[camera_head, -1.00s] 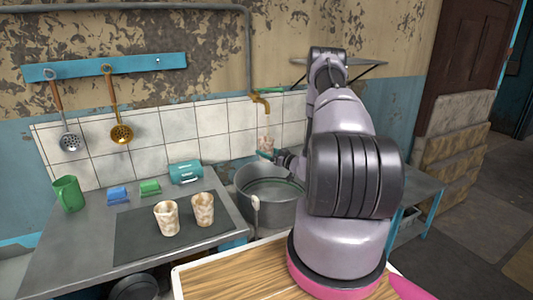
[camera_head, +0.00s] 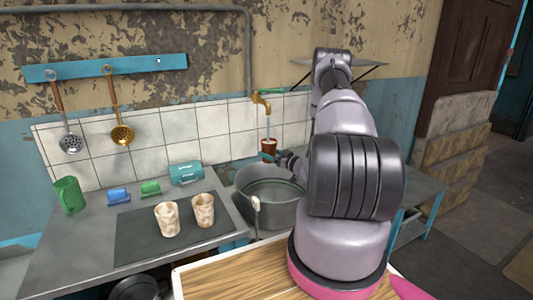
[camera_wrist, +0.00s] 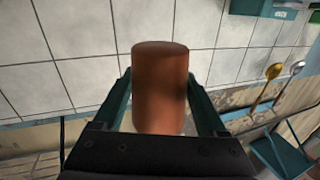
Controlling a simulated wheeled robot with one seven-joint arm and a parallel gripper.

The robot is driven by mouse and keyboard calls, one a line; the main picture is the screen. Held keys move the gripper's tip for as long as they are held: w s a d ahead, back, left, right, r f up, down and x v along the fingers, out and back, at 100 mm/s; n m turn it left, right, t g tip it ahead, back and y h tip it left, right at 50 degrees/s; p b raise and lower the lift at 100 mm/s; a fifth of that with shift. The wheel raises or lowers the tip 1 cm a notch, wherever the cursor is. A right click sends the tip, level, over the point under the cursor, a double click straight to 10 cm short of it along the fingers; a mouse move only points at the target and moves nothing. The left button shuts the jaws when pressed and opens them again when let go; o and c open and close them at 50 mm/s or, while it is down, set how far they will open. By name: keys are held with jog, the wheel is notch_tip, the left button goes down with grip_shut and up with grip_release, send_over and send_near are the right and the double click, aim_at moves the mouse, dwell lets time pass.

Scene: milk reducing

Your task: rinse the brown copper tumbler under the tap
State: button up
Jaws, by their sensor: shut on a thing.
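The brown copper tumbler (camera_head: 269,147) is under the tap (camera_head: 262,101), above the big metal pot (camera_head: 272,215). A thin stream of water (camera_head: 267,128) falls from the spout to the tumbler. My gripper (camera_head: 268,157) is shut on the tumbler and holds it in the air. In the wrist view the tumbler (camera_wrist: 160,80) sits between the two green fingers, its visible side plain brown. The inside of the tumbler cannot be seen.
Two cream-blotched tumblers (camera_head: 166,219) (camera_head: 203,210) stand on a dark mat (camera_head: 140,244) on the counter. A green mug (camera_head: 68,194), blue and green blocks (camera_head: 150,188) and a teal box (camera_head: 186,173) stand behind.

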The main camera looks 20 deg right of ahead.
jog(key=shift+s+a, duration=0.8)
jog(key=shift+s, duration=0.2)
jog(key=shift+s+a, duration=0.75)
jog(key=shift+s, duration=0.25)
jog(key=shift+s+a, duration=0.8)
jog(key=shift+s, duration=0.2)
jog(key=s+a+r, duration=0.3)
jog(key=s+r, duration=0.1)
